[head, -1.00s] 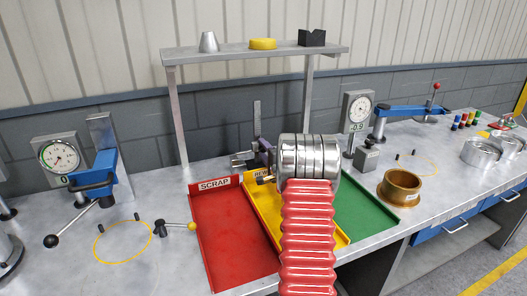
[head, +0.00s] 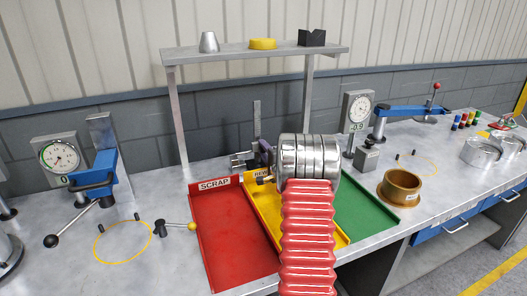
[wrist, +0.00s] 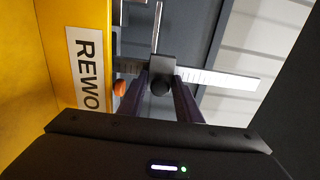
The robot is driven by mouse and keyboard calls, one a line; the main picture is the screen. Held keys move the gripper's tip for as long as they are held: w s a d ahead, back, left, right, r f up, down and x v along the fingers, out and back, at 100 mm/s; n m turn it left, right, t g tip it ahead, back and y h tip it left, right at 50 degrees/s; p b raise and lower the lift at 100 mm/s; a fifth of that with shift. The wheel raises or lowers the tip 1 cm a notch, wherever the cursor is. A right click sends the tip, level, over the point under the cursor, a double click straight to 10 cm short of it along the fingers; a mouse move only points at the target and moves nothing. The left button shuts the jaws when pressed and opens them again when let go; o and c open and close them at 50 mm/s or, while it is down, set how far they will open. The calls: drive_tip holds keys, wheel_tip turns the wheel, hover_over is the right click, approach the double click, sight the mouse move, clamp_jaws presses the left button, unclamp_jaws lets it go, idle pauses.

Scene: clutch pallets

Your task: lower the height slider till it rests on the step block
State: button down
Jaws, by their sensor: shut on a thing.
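The height slider is a dark block (wrist: 161,64) with a round black knob, riding on a graduated steel scale (wrist: 222,79) in the wrist view. My gripper (wrist: 163,90) is shut on the slider at its knob, with one dark finger on each side. In the head view, my gripper (head: 266,152) is at the slider beside the upright scale (head: 257,120), behind the trays. My steel wrist and red arm hide part of this spot. I cannot make out the step block, or whether the slider touches it.
The red scrap tray (head: 228,240), yellow rework tray (head: 262,208) and green tray (head: 368,208) lie in front. A raised shelf (head: 220,53) spans behind. A brass ring (head: 402,184) stands to the right. Gauge stands (head: 62,160) are at both sides.

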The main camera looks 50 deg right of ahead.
drive_tip(key=shift+f, duration=0.65)
drive_tip(key=c, duration=1.5)
unclamp_jaws()
drive_tip(key=shift+f, duration=0.1)
drive_tip(key=shift+c, duration=0.2)
